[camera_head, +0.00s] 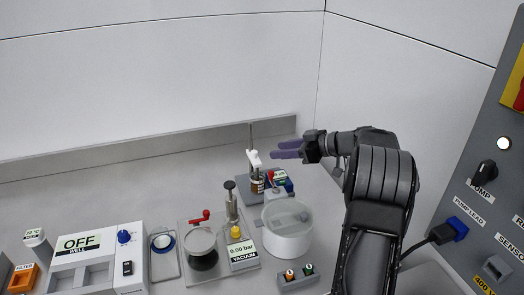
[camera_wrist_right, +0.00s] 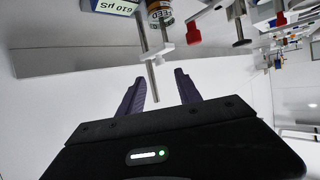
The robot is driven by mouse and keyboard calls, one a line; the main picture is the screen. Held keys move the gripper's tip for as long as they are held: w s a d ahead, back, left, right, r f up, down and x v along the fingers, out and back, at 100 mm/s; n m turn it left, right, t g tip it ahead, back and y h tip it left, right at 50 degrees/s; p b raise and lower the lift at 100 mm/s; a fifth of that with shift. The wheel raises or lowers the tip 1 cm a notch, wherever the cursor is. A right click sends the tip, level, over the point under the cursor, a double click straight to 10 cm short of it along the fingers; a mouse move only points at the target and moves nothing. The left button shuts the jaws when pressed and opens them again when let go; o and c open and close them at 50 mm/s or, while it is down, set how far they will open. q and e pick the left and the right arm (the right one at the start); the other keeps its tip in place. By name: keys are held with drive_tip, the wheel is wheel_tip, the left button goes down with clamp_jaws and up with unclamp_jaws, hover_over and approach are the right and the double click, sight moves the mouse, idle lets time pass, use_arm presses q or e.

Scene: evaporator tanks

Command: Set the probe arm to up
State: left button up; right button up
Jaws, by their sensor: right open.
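The probe stand's thin upright rod (camera_head: 251,136) rises at the back of the bench. A white probe arm (camera_head: 254,158) sits on it just above a brown FEED bottle (camera_head: 257,186); I cannot tell how far the probe reaches into the bottle. In the right wrist view the white arm (camera_wrist_right: 156,53) and the bottle (camera_wrist_right: 160,12) show at the top. My right gripper (camera_head: 286,149) is open, its purple fingers pointing left, just right of the white arm. In the wrist view the rod end lies near the gap between the fingers (camera_wrist_right: 161,88), with nothing gripped. My left gripper is out of view.
A small meter (camera_head: 279,177) stands beside the bottle. A white round tank (camera_head: 288,228) stands in front, with a vacuum gauge box (camera_head: 242,255) to its left. A grey panel with a PUMP knob (camera_head: 487,170) stands at the right. The back wall ledge (camera_head: 130,147) is clear.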

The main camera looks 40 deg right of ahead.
sight(256, 152)
drive_tip(key=p+x, duration=0.2)
drive_tip(key=x, duration=0.4)
drive_tip(key=shift+w+a+f, duration=0.1)
drive_tip(key=shift+w, duration=0.15)
drive_tip(key=shift+w+a+f+p, duration=0.25)
drive_tip(key=shift+w+p, duration=0.1)
drive_tip(key=shift+w, duration=0.1)
clamp_jaws()
idle(0.9)
